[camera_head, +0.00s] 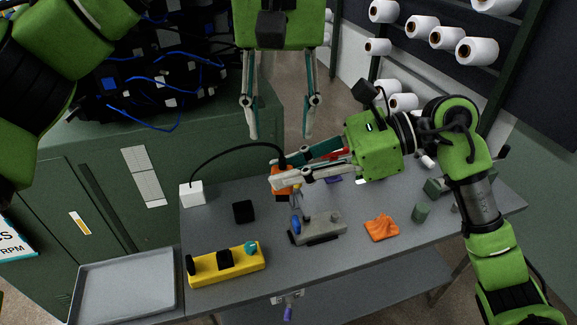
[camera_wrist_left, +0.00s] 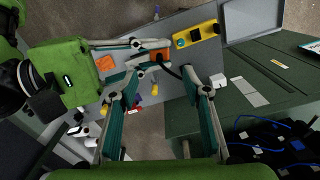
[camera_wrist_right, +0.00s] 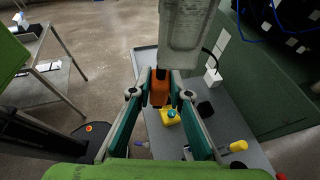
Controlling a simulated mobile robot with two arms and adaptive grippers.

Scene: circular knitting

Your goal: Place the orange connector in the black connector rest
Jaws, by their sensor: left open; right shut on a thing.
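The orange connector (camera_head: 283,182) is at the tips of my right gripper (camera_head: 274,178), which is shut on it above the table. A black cable runs from it to a white box. The connector also shows between the right fingertips in the right wrist view (camera_wrist_right: 159,88) and in the left wrist view (camera_wrist_left: 158,57). A small black block (camera_head: 243,211), which looks like the connector rest, sits on the table left of and below the connector. Nothing shows on it. My left gripper (camera_head: 279,134) is open and empty, high above the table's back edge.
The white box (camera_head: 191,193) stands at the table's left back. A yellow device (camera_head: 228,265) with a teal knob lies in front. A grey fixture (camera_head: 318,228) stands right of the black block.

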